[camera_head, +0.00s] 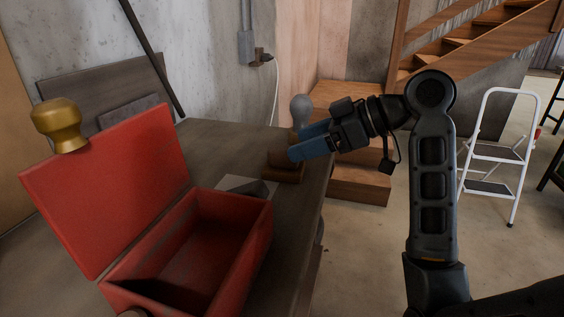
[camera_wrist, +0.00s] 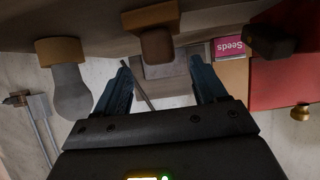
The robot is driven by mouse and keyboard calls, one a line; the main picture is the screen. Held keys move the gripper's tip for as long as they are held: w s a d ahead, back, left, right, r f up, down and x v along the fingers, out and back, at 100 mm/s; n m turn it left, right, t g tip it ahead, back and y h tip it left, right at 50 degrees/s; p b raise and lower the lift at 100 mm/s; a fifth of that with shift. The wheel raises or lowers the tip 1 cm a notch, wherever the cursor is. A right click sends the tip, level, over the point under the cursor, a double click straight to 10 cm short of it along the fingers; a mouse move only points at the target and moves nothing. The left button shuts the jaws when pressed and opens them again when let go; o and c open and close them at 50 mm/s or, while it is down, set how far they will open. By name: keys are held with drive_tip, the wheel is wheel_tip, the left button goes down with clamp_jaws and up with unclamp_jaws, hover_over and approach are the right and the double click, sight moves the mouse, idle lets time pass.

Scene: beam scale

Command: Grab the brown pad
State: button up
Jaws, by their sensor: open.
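The brown pad (camera_head: 284,174) is a small brown block with a rounded upper part, standing near the right edge of the dark table. In the wrist view the brown pad (camera_wrist: 157,45) shows at top centre, on a wider, lighter brown base. My gripper (camera_head: 297,146) has blue fingers, which hide part of the pad in the head view. In the wrist view my gripper (camera_wrist: 160,61) is open and empty, its fingers spread to either side of the pad's line. The pad lies just beyond the fingertips; I cannot tell whether they touch it.
An open red box (camera_head: 250,235) stands front left, its lid raised; a brass knob (camera_head: 58,122) shows at the lid. A grey wedge (camera_head: 240,185) lies between box and pad. A grey bulb-shaped thing (camera_head: 300,108) stands behind my gripper. A pink Seeds packet (camera_wrist: 229,47) is nearby.

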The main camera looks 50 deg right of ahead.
sight(284, 161)
drive_tip(key=shift+x, duration=1.85)
drive_tip(key=shift+c, duration=0.5)
drive_tip(key=c, duration=1)
